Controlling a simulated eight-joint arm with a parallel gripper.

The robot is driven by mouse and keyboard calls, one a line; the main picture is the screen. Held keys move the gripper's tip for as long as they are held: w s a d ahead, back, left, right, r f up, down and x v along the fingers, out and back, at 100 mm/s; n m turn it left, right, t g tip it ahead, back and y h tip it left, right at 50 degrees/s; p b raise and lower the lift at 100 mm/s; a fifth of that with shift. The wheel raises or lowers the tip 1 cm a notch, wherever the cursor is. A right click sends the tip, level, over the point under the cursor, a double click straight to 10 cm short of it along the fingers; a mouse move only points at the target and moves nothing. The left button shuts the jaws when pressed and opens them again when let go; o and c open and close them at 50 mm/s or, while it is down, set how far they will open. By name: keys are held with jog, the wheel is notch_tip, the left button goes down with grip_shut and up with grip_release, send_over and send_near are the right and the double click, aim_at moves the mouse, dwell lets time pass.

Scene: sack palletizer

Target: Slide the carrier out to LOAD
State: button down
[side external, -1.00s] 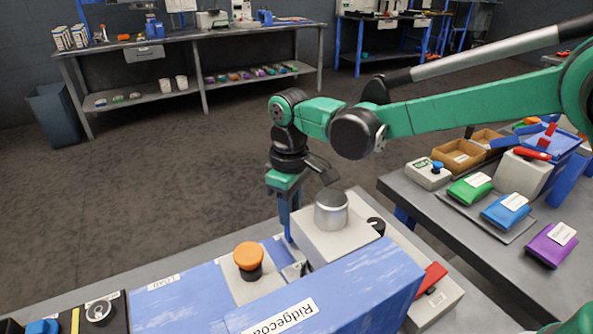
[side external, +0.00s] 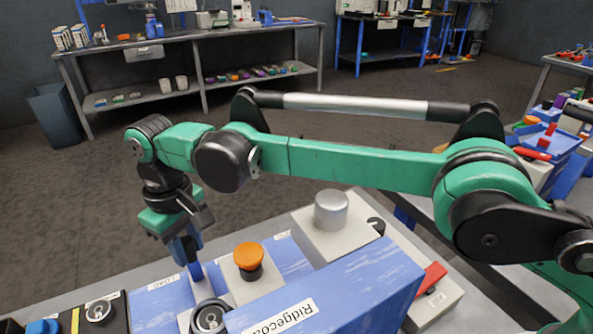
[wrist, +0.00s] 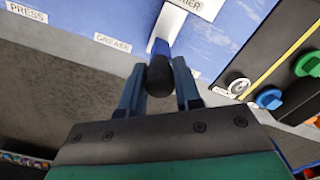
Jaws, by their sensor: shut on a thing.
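The carrier is a pale sliding piece, in the side view (side external: 185,319) beside the LOAD label (side external: 163,282), with a dark-rimmed round cup (side external: 209,317) on it. Part of it is hidden behind the blue Ridgecoat-type box front. In the wrist view the carrier (wrist: 172,23) bears a cut-off label ending in "RIER", and a blue stem with a black knob (wrist: 159,76) sticks out from it. My gripper (side external: 191,262) is shut on the knob; its two blue fingers (wrist: 159,90) stand on either side of it.
An orange button (side external: 249,257) on a pale block and a silver-capped press housing (side external: 331,212) stand right of the carrier. PRESS (wrist: 26,11) and GREASE (wrist: 113,43) labels mark the blue deck. A black panel with knobs (side external: 99,311) lies to the left.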

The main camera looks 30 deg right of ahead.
jog(key=shift+a, duration=0.65)
jog(key=c, duration=0.6)
grip_release()
jog(key=shift+d, duration=0.15)
